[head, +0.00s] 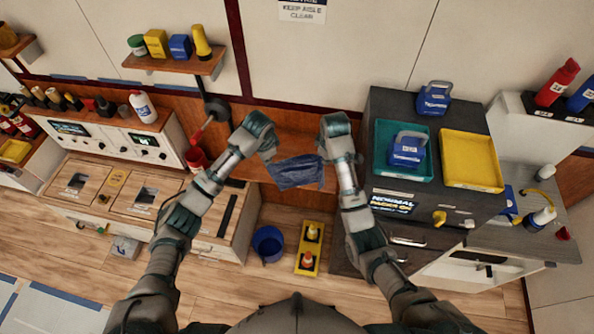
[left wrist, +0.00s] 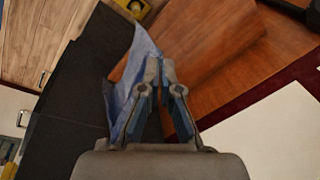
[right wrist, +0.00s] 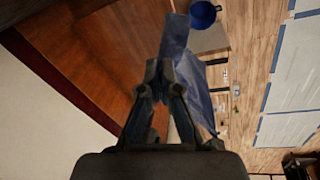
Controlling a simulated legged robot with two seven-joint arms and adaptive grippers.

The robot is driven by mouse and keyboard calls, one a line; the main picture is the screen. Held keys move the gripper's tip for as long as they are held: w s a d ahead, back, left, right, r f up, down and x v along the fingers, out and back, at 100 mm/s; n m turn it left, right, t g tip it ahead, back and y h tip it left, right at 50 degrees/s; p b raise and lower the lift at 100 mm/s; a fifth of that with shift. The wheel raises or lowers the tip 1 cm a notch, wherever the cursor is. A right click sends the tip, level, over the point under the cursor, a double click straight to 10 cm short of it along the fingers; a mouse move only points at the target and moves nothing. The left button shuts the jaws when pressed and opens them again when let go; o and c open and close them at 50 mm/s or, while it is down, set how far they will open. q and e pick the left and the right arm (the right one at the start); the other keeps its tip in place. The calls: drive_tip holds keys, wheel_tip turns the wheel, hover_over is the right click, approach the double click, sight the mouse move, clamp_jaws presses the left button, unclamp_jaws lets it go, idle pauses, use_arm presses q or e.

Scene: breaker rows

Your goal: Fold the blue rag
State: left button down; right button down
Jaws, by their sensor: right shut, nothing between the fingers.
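The blue rag (head: 297,172) lies creased at the front of a brown wooden surface, between my two grippers in the head view. My left gripper (head: 268,152) is at its left end. In the left wrist view the rag (left wrist: 138,62) runs behind and beside the left fingertips (left wrist: 160,66); whether cloth is between them I cannot tell. My right gripper (head: 322,157) is at the rag's right end, shut and empty. In the right wrist view the rag (right wrist: 192,85) shows beyond and to the right of the right fingertips (right wrist: 161,66). The fingers hide part of it.
A dark cabinet with a teal tray (head: 378,150) and a yellow tray (head: 470,160) stands right of my right arm. A blue bucket (head: 268,243) and a yellow board (head: 309,262) are on the floor below. A wooden counter (head: 115,195) stands to the left.

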use_arm(q)
drive_tip(key=shift+s, duration=0.1)
use_arm(e)
drive_tip(key=shift+s, duration=0.1)
